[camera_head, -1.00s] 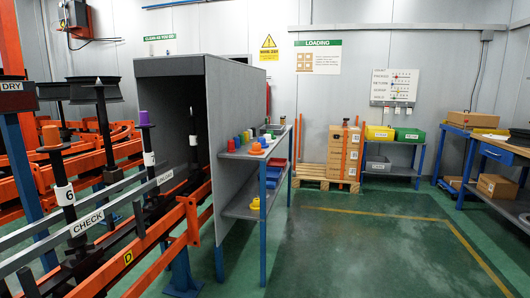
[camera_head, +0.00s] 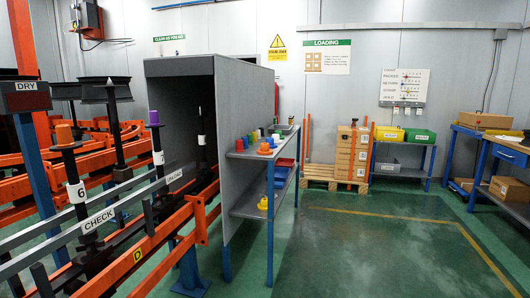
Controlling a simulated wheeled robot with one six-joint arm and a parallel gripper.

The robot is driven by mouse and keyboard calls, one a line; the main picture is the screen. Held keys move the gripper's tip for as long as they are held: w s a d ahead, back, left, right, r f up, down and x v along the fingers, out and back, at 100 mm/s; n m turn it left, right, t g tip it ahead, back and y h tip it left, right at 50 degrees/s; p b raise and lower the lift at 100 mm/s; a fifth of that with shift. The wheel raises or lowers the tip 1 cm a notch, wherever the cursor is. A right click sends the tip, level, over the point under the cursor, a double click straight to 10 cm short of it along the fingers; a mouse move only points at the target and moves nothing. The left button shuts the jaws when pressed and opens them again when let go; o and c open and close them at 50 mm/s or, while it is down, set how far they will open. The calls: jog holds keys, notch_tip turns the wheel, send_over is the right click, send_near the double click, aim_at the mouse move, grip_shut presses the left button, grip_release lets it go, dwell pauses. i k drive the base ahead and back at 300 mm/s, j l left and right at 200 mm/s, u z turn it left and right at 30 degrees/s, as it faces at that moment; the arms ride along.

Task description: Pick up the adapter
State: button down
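My gripper is not in view. Small coloured pieces that may be adapters stand on the top shelf of a grey side rack; an orange one (camera_head: 264,149) is nearest, with green, blue, red and yellow ones behind it. A yellow piece (camera_head: 263,203) sits on the lower shelf. On the left, an orange cap (camera_head: 64,133) tops the spindle (camera_head: 71,165) marked 6, and a purple cap (camera_head: 154,117) tops another spindle. I cannot tell which piece is the task's adapter.
A grey booth (camera_head: 180,68) stands beside the shelf rack (camera_head: 248,155). Orange rails (camera_head: 150,245) fill the left. Boxes (camera_head: 352,150) stand on a pallet (camera_head: 320,181) at the back, near a bench with bins (camera_head: 419,135). The green floor (camera_head: 370,255) at centre right is clear.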

aim_at(264, 150)
jog(key=i, duration=1.05)
jog(key=i+l, duration=0.1)
jog(key=i, duration=1.95)
jog(key=u, duration=0.05)
